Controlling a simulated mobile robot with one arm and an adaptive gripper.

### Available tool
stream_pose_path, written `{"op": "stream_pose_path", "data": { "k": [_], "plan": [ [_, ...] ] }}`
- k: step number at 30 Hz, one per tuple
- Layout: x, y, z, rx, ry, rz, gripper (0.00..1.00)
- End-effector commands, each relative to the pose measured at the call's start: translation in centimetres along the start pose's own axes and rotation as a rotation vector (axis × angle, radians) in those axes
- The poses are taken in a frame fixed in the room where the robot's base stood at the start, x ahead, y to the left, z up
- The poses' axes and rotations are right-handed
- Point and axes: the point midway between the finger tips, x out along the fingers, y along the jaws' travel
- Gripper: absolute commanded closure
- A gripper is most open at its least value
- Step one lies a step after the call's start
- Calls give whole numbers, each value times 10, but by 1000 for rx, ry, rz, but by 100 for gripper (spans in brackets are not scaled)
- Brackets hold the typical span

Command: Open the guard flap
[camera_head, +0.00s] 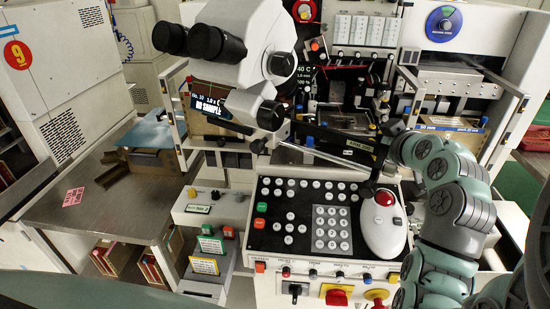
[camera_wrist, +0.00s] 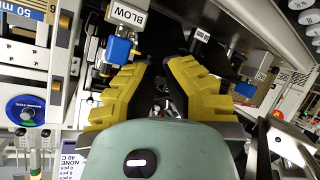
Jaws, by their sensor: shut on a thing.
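The guard flap (camera_head: 335,139) shows in the head view as a dark bar-like panel with a yellow label, across the front of the machine's work area below the microscope. My gripper (camera_head: 386,138) is at its right end, with the arm reaching in from the right. In the wrist view, my gripper's yellow fingers (camera_wrist: 162,68) are close together around a thin dark part. This looks like the flap's edge or handle, mostly hidden between the fingers. How far the flap is tilted is hard to tell.
The white microscope (camera_head: 248,45) overhangs the flap on the left. A keypad panel (camera_head: 300,215) and a white mouse-like controller with a red ball (camera_head: 383,222) lie just below. A box labelled 50 (camera_head: 452,132) stands at right. The grey side table (camera_head: 110,215) has bare room.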

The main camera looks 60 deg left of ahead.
Motion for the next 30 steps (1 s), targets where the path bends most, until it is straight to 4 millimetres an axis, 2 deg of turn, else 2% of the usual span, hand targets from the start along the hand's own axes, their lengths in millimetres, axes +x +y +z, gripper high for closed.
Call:
{"op": "stream_pose_path", "data": {
  "k": [1, 2, 3, 12, 22, 30],
  "plan": [
    [-1, 3, -1, -2, 2, 11, 100],
    [-1, 3, -1, -2, 2, 11, 87],
    [-1, 3, -1, -2, 3, 11, 83],
    [-1, 2, -1, -1, 3, 5, 55],
    [-3, 5, -7, -3, 6, 5, 55],
    [-24, 28, -46, -4, 8, 10, 55]
  ]
}}
